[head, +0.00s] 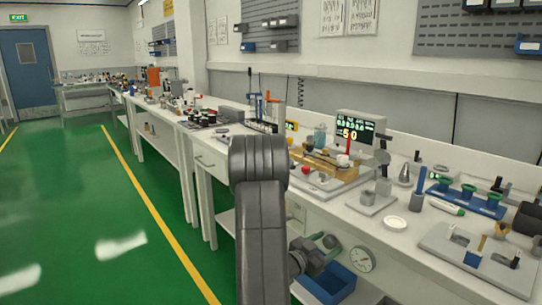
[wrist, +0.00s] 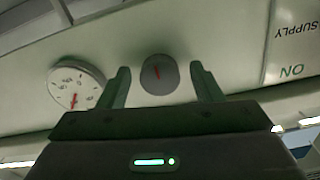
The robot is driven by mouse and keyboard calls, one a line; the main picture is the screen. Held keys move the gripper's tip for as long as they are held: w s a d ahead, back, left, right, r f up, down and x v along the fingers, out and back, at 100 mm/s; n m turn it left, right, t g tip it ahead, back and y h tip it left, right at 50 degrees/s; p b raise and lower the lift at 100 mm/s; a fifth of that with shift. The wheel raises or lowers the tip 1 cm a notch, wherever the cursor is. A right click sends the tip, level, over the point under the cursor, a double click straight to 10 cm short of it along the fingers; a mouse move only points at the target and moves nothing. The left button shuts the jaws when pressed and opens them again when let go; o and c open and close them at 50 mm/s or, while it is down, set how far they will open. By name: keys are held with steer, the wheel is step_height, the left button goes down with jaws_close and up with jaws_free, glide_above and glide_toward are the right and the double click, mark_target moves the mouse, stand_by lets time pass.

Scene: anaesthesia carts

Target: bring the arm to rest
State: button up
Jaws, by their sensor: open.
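My arm (head: 262,210) rises in the middle foreground of the head view and bends down toward the front of the bench. My gripper (head: 318,250) is low, close to the panel under the bench top. In the wrist view my gripper (wrist: 162,82) is open, with its two fingers apart. The exact gap to the knob cannot be told.
A white dial gauge (wrist: 76,82) is beside the knob; it also shows in the head view (head: 361,259). A blue bin (head: 335,283) is below. The bench top holds a lit display (head: 354,130), a white round dish (head: 394,223) and a blue rack (head: 466,199). Green floor (head: 110,220) is clear at left.

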steer(key=m+b, duration=0.2)
steer(key=m, duration=0.2)
steer(key=shift+f+m, duration=0.1)
steer(key=shift+m, duration=0.3)
steer(key=m+b, duration=0.2)
steer(key=m, duration=0.1)
steer(key=shift+m, duration=0.3)
steer(key=shift+s+a, duration=0.15)
steer(key=shift+a, duration=0.15)
steer(key=shift+v, duration=1.5)
steer(key=shift+s+d, duration=0.1)
